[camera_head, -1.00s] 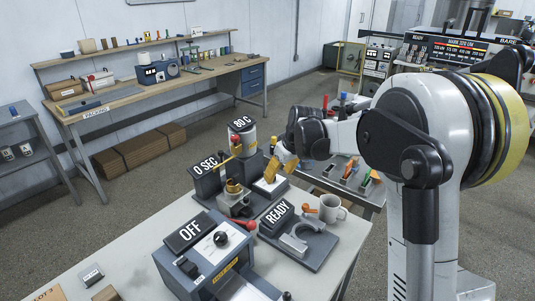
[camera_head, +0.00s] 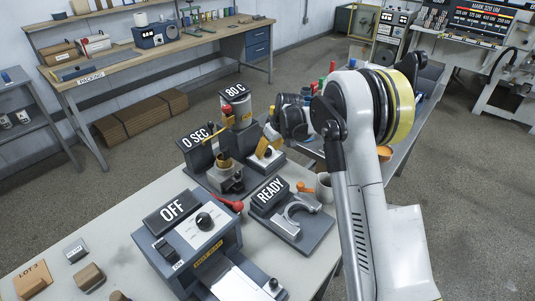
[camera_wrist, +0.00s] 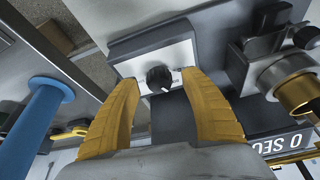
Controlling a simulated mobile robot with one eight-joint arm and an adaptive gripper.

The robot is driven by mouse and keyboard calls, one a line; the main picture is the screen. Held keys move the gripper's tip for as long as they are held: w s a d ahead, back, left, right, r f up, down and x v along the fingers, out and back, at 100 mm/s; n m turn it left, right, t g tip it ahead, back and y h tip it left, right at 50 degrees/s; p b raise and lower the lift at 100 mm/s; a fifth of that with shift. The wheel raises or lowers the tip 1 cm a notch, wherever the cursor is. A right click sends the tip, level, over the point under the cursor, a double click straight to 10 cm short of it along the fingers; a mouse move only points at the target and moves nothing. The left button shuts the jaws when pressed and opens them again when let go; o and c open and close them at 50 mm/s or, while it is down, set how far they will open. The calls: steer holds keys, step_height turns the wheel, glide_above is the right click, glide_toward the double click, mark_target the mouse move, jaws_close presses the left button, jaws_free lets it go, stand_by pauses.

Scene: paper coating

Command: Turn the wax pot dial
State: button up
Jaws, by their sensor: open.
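The wax pot (camera_head: 239,112) is a pale cylinder in a dark stand, under a sign reading 80 C. In the wrist view, a round black dial (camera_wrist: 159,77) sits on a white panel (camera_wrist: 178,52) at the front of a dark grey housing. My gripper (camera_wrist: 160,82) is open, its two yellow fingers on either side of the dial in that view. I cannot tell whether they touch it. In the head view, my gripper (camera_head: 268,139) is by the white panel beside the wax pot, and the dial is hard to make out there.
The 0 SEC sign (camera_head: 195,139) and a brass cup (camera_head: 224,160) stand close to the left of my gripper. A READY fixture (camera_head: 306,227), a mug (camera_head: 324,188) and the OFF box (camera_head: 205,245) are nearer. A blue cylinder (camera_wrist: 40,110) shows at the left in the wrist view.

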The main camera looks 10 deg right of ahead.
steer(key=shift+w+f, duration=0.2)
steer(key=shift+f, duration=0.2)
jaws_close()
steer(key=shift+a, duration=0.1)
steer(key=m, duration=0.2)
steer(key=m+h, duration=0.1)
steer(key=m, duration=0.1)
steer(key=shift+m+t+h, duration=0.3)
steer(key=shift+m+h, duration=1.1)
steer(key=shift+m, duration=1.5)
steer(key=shift+r, duration=0.1)
